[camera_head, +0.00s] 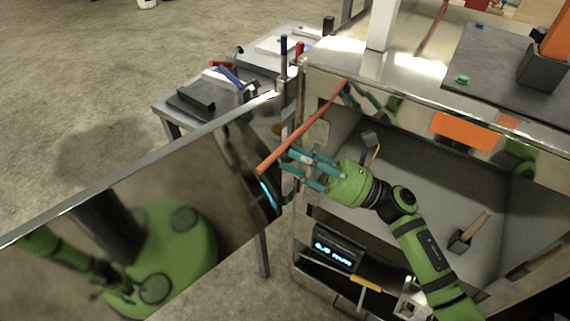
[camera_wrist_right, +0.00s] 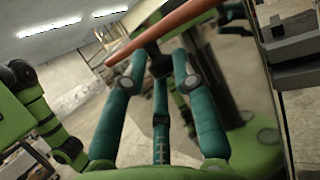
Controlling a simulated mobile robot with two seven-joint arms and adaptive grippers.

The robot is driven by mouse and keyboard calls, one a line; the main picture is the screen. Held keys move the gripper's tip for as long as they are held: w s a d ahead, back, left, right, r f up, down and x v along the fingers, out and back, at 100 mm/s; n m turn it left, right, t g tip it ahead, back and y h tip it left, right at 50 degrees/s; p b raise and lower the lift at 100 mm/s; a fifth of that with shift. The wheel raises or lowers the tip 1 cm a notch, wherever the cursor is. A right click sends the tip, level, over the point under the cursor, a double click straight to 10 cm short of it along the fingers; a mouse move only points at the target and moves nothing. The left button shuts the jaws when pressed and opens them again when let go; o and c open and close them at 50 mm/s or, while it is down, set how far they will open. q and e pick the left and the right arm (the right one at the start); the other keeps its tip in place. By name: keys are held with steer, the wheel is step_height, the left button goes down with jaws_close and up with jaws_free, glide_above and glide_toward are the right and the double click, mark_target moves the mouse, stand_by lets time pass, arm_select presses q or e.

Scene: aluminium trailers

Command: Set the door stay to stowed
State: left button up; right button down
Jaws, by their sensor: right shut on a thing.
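The door stay (camera_head: 308,124) is a thin orange-red rod. It slants from the upper edge of the trailer opening down and left to a free-looking end near the open door (camera_head: 190,195). The door is a shiny metal panel swung out to the left. My right gripper (camera_head: 284,160) has its teal fingers at the lower part of the rod and is shut on it. In the right wrist view the door stay (camera_wrist_right: 165,33) crosses just beyond the fingertips (camera_wrist_right: 158,58), which partly hide the contact. My left gripper is not in view.
A table (camera_head: 180,112) with tools stands behind the door. A dark unit with a lit display (camera_head: 337,252) sits below the opening. A dark mat (camera_head: 500,70) lies on the roof.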

steer(key=d+g+b, duration=0.1)
steer(key=s+d+n+g+b, duration=0.1)
steer(key=g, duration=0.1)
steer(key=shift+f+n+y+b, duration=0.3)
steer(key=shift+f+b, duration=0.05)
steer(key=shift+b, duration=0.05)
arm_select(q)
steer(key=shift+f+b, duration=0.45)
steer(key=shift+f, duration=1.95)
arm_select(e)
steer(key=shift+s+d+r+g, duration=0.2)
steer(key=shift+d+r+g, duration=0.05)
steer(key=shift+d+g, duration=0.15)
steer(key=c, duration=1)
jaws_free()
steer(key=v, duration=1.2)
